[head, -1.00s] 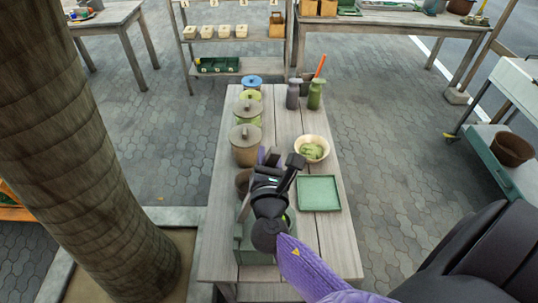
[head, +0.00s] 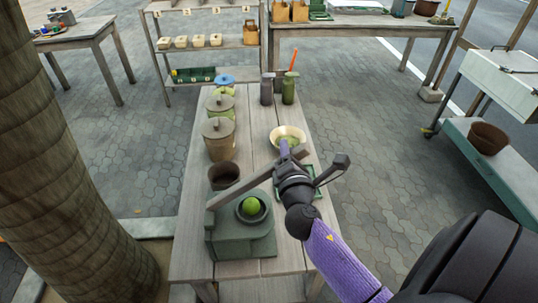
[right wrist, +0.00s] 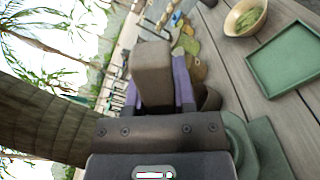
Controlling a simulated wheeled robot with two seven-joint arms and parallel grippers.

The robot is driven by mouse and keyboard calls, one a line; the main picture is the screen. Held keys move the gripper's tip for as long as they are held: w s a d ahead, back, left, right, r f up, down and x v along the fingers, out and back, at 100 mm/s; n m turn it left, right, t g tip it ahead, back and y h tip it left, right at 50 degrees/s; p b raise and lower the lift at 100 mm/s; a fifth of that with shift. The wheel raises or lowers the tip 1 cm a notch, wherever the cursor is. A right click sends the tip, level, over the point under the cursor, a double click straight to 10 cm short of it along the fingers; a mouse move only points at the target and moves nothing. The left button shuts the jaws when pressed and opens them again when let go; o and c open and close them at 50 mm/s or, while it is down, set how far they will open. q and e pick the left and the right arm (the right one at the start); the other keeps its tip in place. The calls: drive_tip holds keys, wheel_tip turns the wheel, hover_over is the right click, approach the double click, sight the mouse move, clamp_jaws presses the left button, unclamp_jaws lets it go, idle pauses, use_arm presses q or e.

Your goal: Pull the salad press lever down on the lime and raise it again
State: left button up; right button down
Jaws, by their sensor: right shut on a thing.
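The green salad press (head: 240,243) stands at the near end of the wooden table. The lime (head: 249,204) sits uncovered in its round dark cup. The press lever (head: 240,189) is a grey-brown bar running from the press's left side up and right, behind the lime in the head view. My right gripper (head: 285,152) is shut on the lever toward its right end. In the right wrist view the lever's blocky end (right wrist: 153,75) sits between the purple fingers. The lever's exact height is hard to tell. My left gripper is not in view.
A green square tray (right wrist: 285,60) and a bowl with green contents (head: 288,132) lie right of the press. A brown pot (head: 223,175) stands close behind it, with lidded jars (head: 218,140) further back. Dark and green bottles (head: 288,90) stand at the far end.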

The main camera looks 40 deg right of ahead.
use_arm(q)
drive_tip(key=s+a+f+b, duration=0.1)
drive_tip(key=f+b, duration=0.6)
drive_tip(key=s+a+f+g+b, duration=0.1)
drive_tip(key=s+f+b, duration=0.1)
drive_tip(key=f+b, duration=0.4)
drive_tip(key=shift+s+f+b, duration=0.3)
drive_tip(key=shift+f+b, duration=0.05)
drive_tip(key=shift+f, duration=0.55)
use_arm(e)
drive_tip(key=s+d+f+m, duration=0.1)
drive_tip(key=d+f+m, duration=0.1)
drive_tip(key=f+m, duration=0.2)
drive_tip(key=s+d+f+m, duration=0.1)
drive_tip(key=f+m, duration=0.3)
drive_tip(key=f, duration=0.7)
drive_tip(key=shift+s+d+f, duration=0.25)
drive_tip(key=shift+s+d, duration=0.15)
drive_tip(key=shift+d, duration=0.25)
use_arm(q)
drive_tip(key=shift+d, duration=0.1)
